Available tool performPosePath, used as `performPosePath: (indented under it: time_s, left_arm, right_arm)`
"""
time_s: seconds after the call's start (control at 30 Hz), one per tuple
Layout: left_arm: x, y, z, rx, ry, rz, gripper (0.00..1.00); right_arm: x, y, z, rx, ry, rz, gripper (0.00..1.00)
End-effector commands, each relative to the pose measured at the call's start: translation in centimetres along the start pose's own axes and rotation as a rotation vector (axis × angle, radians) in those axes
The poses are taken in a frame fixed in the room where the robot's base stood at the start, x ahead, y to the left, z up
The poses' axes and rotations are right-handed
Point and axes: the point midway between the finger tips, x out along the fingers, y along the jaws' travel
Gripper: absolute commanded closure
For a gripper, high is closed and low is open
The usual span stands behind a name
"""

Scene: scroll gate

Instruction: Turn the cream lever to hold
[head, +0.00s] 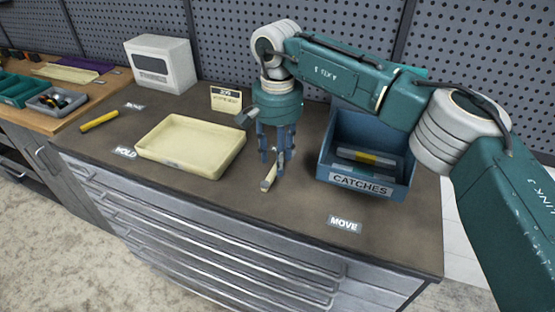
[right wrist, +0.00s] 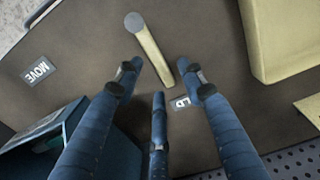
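The cream lever (head: 269,178) is a short bar with a grey round end, on the dark bench top between the cream tray and the blue bin. It also shows in the right wrist view (right wrist: 152,50). My right gripper (head: 273,160) points down over it. Its three fingers (right wrist: 167,82) are spread, with the lever's inner end between them; contact cannot be told. A MOVE label (head: 344,224) lies to the front right of the lever. In the wrist view, a label ending in LD (right wrist: 181,103) lies by its inner end, partly hidden by a finger. My left gripper is out of view.
A cream tray (head: 190,172) stands left of the lever, and a blue CATCHES bin (head: 366,182) right of it. A yellow bar (head: 99,121) and a HOLD label (head: 125,152) lie farther left. A white box (head: 160,64) and small card (head: 226,99) stand behind.

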Motion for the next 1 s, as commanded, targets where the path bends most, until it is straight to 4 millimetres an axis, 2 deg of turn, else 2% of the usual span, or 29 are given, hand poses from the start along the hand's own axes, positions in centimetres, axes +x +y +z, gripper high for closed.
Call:
performPosePath:
  time_s: [0.3,0.5,0.63,1.0]
  left_arm:
    - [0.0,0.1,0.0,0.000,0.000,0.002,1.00]
    - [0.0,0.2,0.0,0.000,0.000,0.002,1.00]
    - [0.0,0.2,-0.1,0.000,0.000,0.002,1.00]
    - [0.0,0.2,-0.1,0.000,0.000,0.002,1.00]
  right_arm:
    - [-6.9,-0.1,-0.1,0.000,0.004,-0.004,0.60]
    - [-9.7,-0.1,-0.1,-0.001,0.002,-0.004,0.60]
    - [-10.3,-0.1,0.0,-0.001,0.001,-0.003,0.60]
    - [-10.4,-0.1,0.0,-0.001,0.001,-0.003,0.60]
